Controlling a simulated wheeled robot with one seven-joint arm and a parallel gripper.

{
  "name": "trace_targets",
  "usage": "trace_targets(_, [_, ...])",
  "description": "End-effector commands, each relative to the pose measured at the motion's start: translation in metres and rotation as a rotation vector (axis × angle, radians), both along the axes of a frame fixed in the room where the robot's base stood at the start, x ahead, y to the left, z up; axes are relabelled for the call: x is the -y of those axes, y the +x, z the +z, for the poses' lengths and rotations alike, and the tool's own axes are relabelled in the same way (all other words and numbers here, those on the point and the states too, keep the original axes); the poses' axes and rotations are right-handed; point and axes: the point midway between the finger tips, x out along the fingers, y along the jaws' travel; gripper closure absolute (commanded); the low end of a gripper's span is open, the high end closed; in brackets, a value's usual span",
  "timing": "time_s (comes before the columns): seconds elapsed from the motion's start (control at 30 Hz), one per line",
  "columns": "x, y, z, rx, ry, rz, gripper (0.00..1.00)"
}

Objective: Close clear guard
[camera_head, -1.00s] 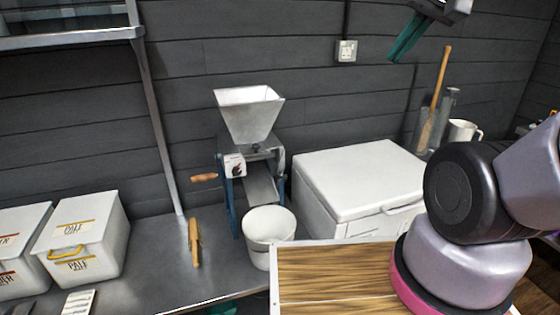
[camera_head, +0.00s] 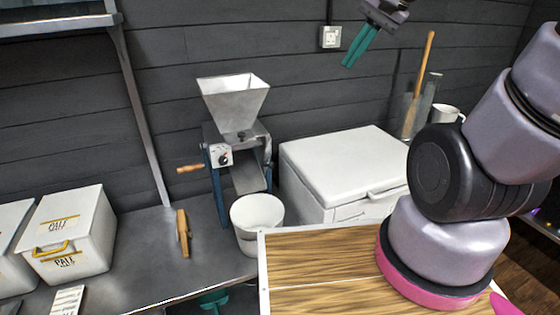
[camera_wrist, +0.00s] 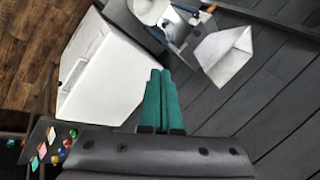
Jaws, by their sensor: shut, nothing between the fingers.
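The grain mill stands on the metal bench at the back, with a blue frame, a grey body (camera_head: 252,133) and a pale open hopper (camera_head: 235,98) on top. It also shows upside down in the wrist view, where the hopper (camera_wrist: 223,57) is at upper right. I cannot make out the clear guard for certain in either view. A white switch box (camera_head: 220,156) and a wooden crank handle (camera_head: 190,169) are on the mill's left. My gripper (camera_head: 353,59), with green fingers, is raised up and to the right of the mill, apart from it. Its fingers (camera_wrist: 160,73) are together and empty.
A white bucket (camera_head: 257,213) stands below the mill's chute. A white chest (camera_head: 345,169) is right of the mill, below my gripper. White bins (camera_head: 80,228) and a wooden brush (camera_head: 183,232) are at left. A wooden-topped surface (camera_head: 310,262) lies in front.

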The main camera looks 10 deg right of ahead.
Motion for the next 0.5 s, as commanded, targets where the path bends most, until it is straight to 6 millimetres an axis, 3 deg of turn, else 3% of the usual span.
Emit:
trace_targets(0.27, [-0.022,0.059,-0.078,-0.309,0.280,-0.248,1.00])
trace_targets(0.5, [-0.029,0.100,-0.161,-0.554,0.481,-0.525,1.00])
